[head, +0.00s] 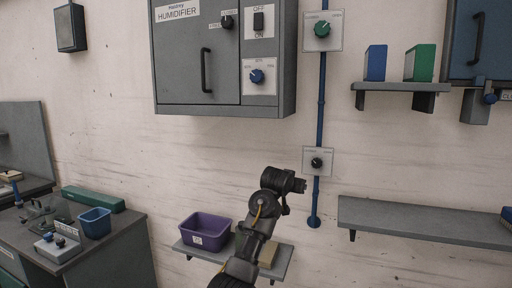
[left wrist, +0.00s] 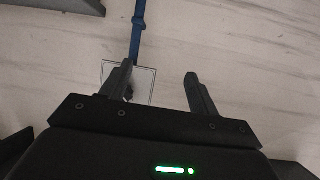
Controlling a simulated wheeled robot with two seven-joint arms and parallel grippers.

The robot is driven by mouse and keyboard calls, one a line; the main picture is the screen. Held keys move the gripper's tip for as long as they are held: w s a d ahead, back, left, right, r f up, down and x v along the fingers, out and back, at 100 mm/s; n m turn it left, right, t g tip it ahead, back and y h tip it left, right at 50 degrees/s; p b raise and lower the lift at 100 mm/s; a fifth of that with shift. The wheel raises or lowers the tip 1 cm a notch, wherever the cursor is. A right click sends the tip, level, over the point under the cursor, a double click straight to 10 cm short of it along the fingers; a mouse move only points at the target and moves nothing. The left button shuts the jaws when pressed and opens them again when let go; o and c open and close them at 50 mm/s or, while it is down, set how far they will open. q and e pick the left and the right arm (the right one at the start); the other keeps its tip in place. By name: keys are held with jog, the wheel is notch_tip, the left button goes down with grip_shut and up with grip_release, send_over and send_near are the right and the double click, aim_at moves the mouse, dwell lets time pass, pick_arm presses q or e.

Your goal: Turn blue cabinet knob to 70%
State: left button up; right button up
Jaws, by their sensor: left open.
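The blue knob (head: 256,76) sits on a white plate at the lower right of the grey humidifier cabinet (head: 226,98) in the head view. Percent marks surround it, too small to read surely, and I cannot tell its exact setting. Nothing touches it. My left arm rises from the bottom centre and ends below and right of the cabinet; its fingers are not clear in the head view. In the left wrist view my left gripper (left wrist: 158,75) is open and empty, fingers apart, with a pale plate (left wrist: 143,78) behind the left finger. My right gripper is not in view.
A black knob (head: 227,22), a switch (head: 258,20) and a handle (head: 206,70) are on the cabinet. Beside it a blue pipe (head: 321,100) carries a green knob (head: 322,30) and a small dark knob (head: 316,162). A shelf holds a purple bin (head: 205,230).

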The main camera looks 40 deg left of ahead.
pick_arm(q)
jog(key=s+a+r+n+t+y, duration=0.1)
jog(key=s+r, duration=0.2)
jog(key=r, duration=0.7)
jog(key=s+a+r+n+t, duration=0.15)
jog(key=s+r, duration=0.25)
jog(key=r, duration=0.7)
jog(key=n+t+y, duration=0.2)
send_near(256, 77)
jog(key=shift+m, duration=0.25)
jog(key=p+x, duration=0.5)
jog(key=x, duration=0.3)
jog(key=shift+w+a+r, duration=0.1)
jog(key=shift+a+r, duration=0.05)
jog(key=shift+w+a, duration=0.2)
jog(key=shift+w, duration=0.45)
jog(key=shift+c, duration=0.3)
jog(key=c, duration=0.9)
